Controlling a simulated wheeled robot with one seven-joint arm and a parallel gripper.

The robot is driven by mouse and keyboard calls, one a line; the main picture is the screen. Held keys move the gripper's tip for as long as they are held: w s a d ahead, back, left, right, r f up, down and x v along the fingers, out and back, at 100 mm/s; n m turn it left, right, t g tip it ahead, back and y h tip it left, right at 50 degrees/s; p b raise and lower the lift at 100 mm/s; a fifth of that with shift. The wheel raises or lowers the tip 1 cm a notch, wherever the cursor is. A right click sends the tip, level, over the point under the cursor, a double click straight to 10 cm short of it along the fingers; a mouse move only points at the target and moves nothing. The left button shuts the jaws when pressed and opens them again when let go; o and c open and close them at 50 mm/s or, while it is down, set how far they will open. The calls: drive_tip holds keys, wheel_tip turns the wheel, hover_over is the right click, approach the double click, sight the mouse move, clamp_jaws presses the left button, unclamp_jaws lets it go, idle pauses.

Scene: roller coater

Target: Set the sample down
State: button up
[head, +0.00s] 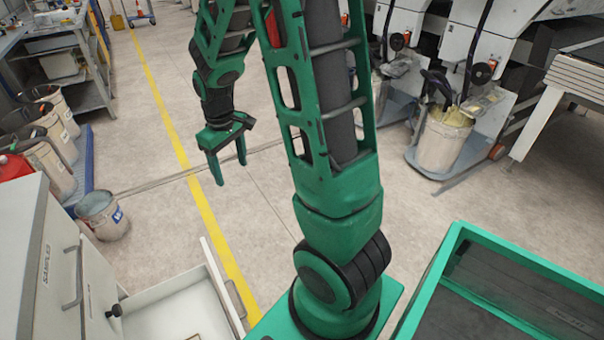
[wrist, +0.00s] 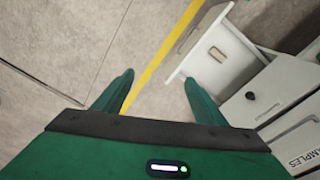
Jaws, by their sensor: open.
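A small tan, flat piece, which looks like the sample (wrist: 217,54), lies inside an open white drawer (wrist: 238,75) in the wrist view. In the head view only an edge of this piece (head: 194,337) shows at the bottom of the open drawer (head: 150,298). My gripper (head: 230,173) is open and empty, pointing down over the floor, beyond the drawer and apart from it.
The drawer belongs to a white cabinet (head: 25,270) marked SAMPLES at lower left. Several buckets (head: 103,214) stand on the left by a blue pallet. A green-rimmed dark tray (head: 510,290) is at lower right. Machinery and a pail (head: 440,140) stand back right. The middle floor is clear.

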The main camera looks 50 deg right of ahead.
drive_tip(key=s+r+m, duration=0.2)
drive_tip(key=s+r, duration=0.1)
drive_tip(key=s, duration=0.5)
drive_tip(key=s+r+m, duration=0.3)
drive_tip(key=s+r, duration=0.1)
drive_tip(key=s, duration=0.5)
drive_tip(key=s+r+m, duration=0.2)
drive_tip(key=s+r, duration=0.1)
drive_tip(key=s, duration=0.5)
drive_tip(key=shift+s+d+r+m+g+y, duration=0.25)
drive_tip(key=shift+d+m+g+y, duration=0.05)
drive_tip(key=shift+d+g+y, duration=0.15)
